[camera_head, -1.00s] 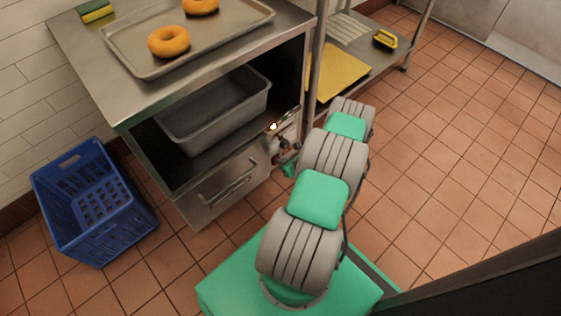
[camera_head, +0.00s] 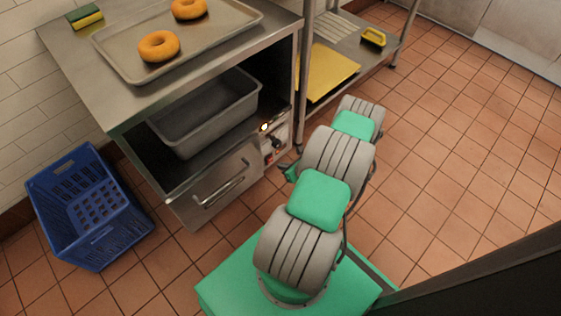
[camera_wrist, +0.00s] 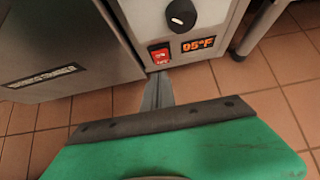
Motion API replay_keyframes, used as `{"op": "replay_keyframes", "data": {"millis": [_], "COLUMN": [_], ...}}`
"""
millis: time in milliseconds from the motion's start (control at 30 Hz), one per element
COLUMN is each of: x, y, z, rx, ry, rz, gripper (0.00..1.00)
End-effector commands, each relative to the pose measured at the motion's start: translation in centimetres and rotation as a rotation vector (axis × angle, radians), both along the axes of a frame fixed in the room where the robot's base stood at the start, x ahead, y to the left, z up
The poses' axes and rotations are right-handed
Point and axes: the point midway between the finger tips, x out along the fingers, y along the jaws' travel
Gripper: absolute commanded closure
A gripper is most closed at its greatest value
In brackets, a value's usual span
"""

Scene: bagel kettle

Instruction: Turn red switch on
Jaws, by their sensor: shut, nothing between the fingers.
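The red switch (camera_wrist: 160,55) is a small bright red rocker in a dark frame on the grey metal control panel (camera_wrist: 205,10). In the wrist view it lies just beyond the tips of my gripper (camera_wrist: 159,76). The fingers are shut and empty and point at the switch; I cannot tell whether they touch it. In the head view the panel shows on the cabinet's right end, with the switch small (camera_head: 267,156). My gripper (camera_head: 288,170) is low beside it, apart from the panel there and partly hidden by my arm.
A black knob (camera_wrist: 181,14) sits above a lit orange display (camera_wrist: 198,44). A cabinet drawer (camera_head: 220,190) is left of the panel. A blue crate (camera_head: 85,210) stands on the floor at left. A shelf post (camera_head: 303,75) rises behind the panel. Floor at right is clear.

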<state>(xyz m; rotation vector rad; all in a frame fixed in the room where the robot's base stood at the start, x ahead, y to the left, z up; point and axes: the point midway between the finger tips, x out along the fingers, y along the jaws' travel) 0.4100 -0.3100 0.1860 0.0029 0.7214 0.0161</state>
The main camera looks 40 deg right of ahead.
Motion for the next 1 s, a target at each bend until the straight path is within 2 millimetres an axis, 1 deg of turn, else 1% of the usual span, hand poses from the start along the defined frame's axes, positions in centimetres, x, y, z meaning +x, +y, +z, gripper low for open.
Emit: {"op": "replay_keyframes", "data": {"millis": [33, 200, 300, 400, 500, 1000], "x": [-0.8, -3.8, -5.0, -5.6, -5.8, -5.6], "y": [-0.2, -0.6, -0.7, -0.6, -0.5, -0.4], "z": [2.0, 4.8, 5.9, 6.4, 6.6, 6.5], "rx": [-0.003, -0.003, -0.004, -0.004, -0.003, -0.003], "ry": [-0.003, -0.002, -0.002, -0.002, -0.002, -0.002], "rz": [-0.003, -0.012, -0.014, -0.010, -0.008, -0.004], "gripper": [1.00, 1.00, 1.00, 1.00, 1.00, 1.00]}}
